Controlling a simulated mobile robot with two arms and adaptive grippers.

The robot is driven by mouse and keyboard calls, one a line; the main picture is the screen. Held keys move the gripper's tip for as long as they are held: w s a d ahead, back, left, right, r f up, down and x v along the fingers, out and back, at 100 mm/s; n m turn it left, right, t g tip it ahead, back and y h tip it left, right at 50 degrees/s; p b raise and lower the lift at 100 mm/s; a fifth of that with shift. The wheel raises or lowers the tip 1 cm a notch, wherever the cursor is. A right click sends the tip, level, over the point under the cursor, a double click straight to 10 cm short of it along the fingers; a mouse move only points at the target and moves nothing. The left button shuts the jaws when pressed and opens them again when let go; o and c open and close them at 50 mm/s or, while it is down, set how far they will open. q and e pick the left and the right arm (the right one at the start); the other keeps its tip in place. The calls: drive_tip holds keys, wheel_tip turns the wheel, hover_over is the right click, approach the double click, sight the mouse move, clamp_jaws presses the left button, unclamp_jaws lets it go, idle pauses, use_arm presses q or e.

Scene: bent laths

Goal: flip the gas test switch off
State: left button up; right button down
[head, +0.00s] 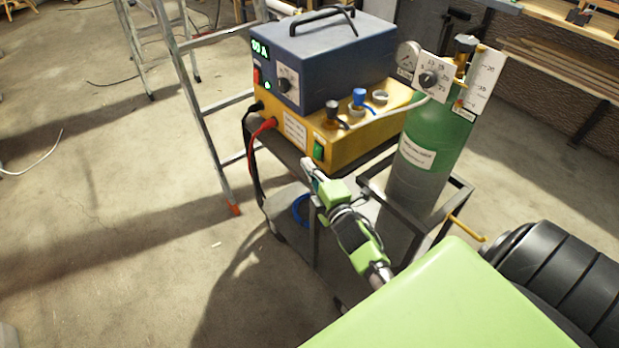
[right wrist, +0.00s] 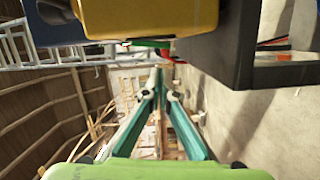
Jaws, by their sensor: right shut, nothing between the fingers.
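A green rocker switch (head: 319,150), which looks like the gas test switch, sits on the front of the yellow box (head: 365,143), near its right corner. Its label is too small to read, and I cannot tell its position. My right gripper (head: 308,166) is shut and empty, just below and left of the switch, with no clear contact. In the right wrist view the shut fingers (right wrist: 158,78) point ahead below the yellow box (right wrist: 150,18), where a small green and red part shows at its edge. My left gripper is not in view.
A blue power unit (head: 322,60) stands on the yellow box, on a dark cart. A red cable (head: 262,127) plugs in left of the switch. A green gas cylinder (head: 432,140) stands to the right. A ladder (head: 205,110) is behind left. Floor at left is mostly clear.

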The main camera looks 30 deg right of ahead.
sight(318, 164)
drive_tip(key=shift+d+f, duration=0.1)
drive_tip(key=shift+d, duration=1.1)
drive_tip(key=shift+d+f+n+b, duration=0.2)
drive_tip(key=shift+f+n+b, duration=0.1)
drive_tip(key=shift+b, duration=0.4)
drive_tip(key=shift+d+r, duration=0.1)
drive_tip(key=shift+r, duration=0.05)
drive_tip(key=s+a, duration=0.2)
drive_tip(key=s, duration=0.9)
drive_tip(key=shift+s, duration=0.4)
